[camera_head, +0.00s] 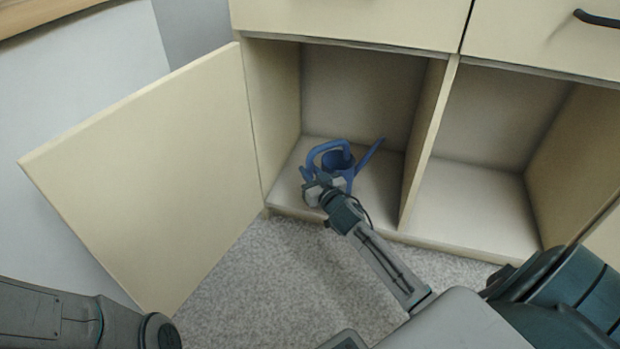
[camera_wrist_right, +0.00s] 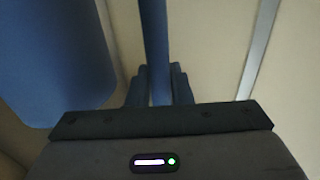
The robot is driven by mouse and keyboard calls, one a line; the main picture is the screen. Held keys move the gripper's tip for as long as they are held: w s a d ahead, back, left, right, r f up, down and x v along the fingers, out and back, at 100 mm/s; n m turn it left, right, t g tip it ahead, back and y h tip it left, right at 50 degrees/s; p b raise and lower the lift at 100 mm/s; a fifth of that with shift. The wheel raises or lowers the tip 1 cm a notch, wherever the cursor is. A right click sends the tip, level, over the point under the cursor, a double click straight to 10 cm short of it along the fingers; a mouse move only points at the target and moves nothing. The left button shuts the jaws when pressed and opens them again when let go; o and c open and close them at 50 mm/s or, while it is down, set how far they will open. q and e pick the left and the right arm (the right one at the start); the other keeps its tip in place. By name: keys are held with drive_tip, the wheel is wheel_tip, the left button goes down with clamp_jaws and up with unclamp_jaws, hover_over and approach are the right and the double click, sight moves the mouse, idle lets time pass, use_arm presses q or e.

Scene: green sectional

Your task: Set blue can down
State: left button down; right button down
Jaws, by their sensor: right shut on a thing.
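The blue can (camera_head: 340,164) is a watering can with a looped handle and a long spout pointing up and right. It is inside the left compartment of the low cabinet, upright, at or just above the compartment floor; I cannot tell if it touches. My right gripper (camera_head: 313,182) is shut on its handle. In the right wrist view the blue handle (camera_wrist_right: 154,45) runs between the fingers (camera_wrist_right: 160,85), and the can's body (camera_wrist_right: 48,60) fills the left side. My left arm shows at the lower left of the head view, but its gripper is out of view.
The cabinet floor (camera_head: 378,195) is bare around the can. A divider (camera_head: 428,140) separates it from the empty right compartment (camera_head: 475,205). An open cream door (camera_head: 150,180) stands to the left. Closed drawers (camera_head: 350,20) are above, and speckled floor (camera_head: 270,285) lies in front.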

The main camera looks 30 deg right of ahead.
drive_tip(key=shift+r, duration=0.1)
drive_tip(key=shift+f, duration=0.4)
drive_tip(key=c, duration=1.3)
unclamp_jaws()
drive_tip(key=shift+r, duration=0.4)
drive_tip(key=s+a+b, duration=0.1)
drive_tip(key=s, duration=1.1)
